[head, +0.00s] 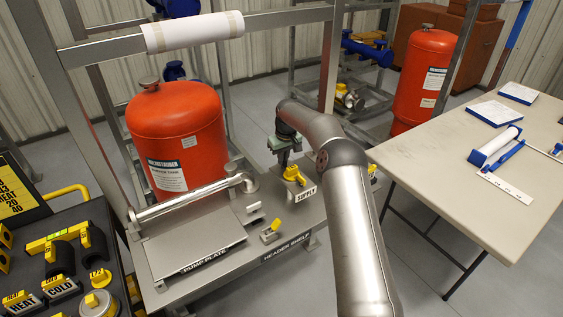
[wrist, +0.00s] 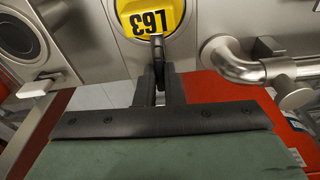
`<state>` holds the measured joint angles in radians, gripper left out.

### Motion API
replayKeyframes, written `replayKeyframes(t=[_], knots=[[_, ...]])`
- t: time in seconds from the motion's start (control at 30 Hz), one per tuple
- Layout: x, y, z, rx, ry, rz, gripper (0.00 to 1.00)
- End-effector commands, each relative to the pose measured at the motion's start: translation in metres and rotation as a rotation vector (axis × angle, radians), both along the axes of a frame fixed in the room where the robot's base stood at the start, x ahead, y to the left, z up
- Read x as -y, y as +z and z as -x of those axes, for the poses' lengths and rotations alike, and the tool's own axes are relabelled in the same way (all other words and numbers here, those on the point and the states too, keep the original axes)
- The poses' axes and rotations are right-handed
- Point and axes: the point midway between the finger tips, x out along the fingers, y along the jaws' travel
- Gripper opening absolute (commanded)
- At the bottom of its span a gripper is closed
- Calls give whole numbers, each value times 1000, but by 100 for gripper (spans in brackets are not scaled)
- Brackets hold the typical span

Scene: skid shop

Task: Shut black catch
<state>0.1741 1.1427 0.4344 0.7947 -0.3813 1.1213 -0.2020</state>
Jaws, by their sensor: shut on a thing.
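In the wrist view, the two black fingers of my gripper (wrist: 158,88) are closed together on a small dark lever (wrist: 157,42), which looks like the black catch. The lever sits at the lower edge of a round yellow piece (wrist: 153,17) marked L63, set in a grey metal plate. The fingertips hide part of the lever. In the head view, my gripper (head: 284,150) is down at the header shelf (head: 287,247), close to the yellow piece (head: 292,173) by the SUPPLY label. The catch itself is hidden there.
A silver pipe (wrist: 245,68) runs close beside the fingers in the wrist view. A red tank (head: 178,135) stands behind the shelf. The pump plate (head: 195,245) lies left. A table (head: 440,165) stands right. A grey frame bar (head: 105,50) crosses above.

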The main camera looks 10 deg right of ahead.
Motion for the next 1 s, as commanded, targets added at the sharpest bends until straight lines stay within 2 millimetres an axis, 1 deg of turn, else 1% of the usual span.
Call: replayKeyframes(t=[0.1, 0.13, 0.17, 0.2, 0.43, 0.57, 1.0], knots=[[1, 3, -1, 4, 62, 0, 0], [1, 2, -1, 4, 57, 0, 16], [0, 2, -1, 4, 56, 0, 25], [1, 1, -1, 3, 55, 0, 30], [0, 1, 0, 1, 54, 1, 30], [0, 4, 0, 1, 54, 1, 30], [0, 38, 0, 0, 53, 1, 30]])
